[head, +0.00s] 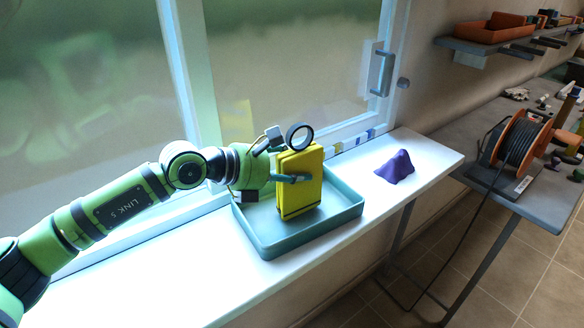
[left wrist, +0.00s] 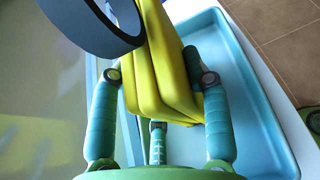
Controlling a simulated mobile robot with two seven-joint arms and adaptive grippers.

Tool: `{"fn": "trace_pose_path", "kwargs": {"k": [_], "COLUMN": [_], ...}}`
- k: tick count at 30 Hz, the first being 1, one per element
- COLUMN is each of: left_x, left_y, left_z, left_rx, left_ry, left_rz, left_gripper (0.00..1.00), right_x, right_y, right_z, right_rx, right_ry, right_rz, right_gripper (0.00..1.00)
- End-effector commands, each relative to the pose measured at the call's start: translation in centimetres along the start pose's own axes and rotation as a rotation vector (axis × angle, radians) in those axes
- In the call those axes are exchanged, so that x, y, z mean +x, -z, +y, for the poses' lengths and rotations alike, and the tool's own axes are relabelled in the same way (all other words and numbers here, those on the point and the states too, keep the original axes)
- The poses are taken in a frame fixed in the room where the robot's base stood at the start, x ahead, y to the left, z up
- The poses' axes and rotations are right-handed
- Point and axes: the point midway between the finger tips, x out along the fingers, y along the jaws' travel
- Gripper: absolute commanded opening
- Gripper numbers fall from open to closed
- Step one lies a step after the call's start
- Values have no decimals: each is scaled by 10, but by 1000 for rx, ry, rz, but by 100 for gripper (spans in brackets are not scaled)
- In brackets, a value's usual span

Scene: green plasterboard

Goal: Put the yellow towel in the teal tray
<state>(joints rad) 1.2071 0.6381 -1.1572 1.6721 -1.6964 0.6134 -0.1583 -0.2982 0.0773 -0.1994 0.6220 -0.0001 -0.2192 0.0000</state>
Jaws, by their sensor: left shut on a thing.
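The yellow towel (head: 301,202) is a folded, upright block over the teal tray (head: 346,212). My left gripper (head: 292,178) is shut on the towel, with fingers on either side of it. In the left wrist view, the towel (left wrist: 168,62) stands between the two teal fingers, and the tray (left wrist: 262,120) lies beneath and to the right. The towel's lower edge appears inside the tray's rim; I cannot tell whether it touches the floor. My right gripper is not in view.
A dark grey ring (head: 299,136) shows at the towel's top; contact is unclear. A purple cloth (head: 395,166) lies on the white sill (head: 428,157) right of the tray. The window stands behind. A cable reel (head: 518,140) is on the grey bench at right.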

Motion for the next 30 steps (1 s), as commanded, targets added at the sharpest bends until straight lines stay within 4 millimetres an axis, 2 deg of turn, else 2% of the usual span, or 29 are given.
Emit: {"fn": "trace_pose_path", "kwargs": {"k": [1, 2, 3, 12, 16, 17, 30], "left_x": [1, 1, 1, 0, -2, -5, -94], "left_y": [2, 1, 1, 1, -6, -2, 1], "left_z": [0, 0, 0, 0, 0, 1, 0], "left_rx": [0, 0, 0, -1, 0, -1, 1], "left_ry": [1, 1, 1, 1, 1, -1, -2], "left_rz": [0, 0, 1, 0, 0, 0, 1], "left_gripper": [51, 63, 71, 71, 71, 71, 71], "right_x": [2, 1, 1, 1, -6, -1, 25], "right_y": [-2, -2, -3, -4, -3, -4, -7], "right_z": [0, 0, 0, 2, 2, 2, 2], "right_rx": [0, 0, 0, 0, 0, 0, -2], "right_ry": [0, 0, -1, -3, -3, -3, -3], "right_rz": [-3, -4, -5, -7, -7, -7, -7], "right_gripper": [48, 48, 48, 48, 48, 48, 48]}}
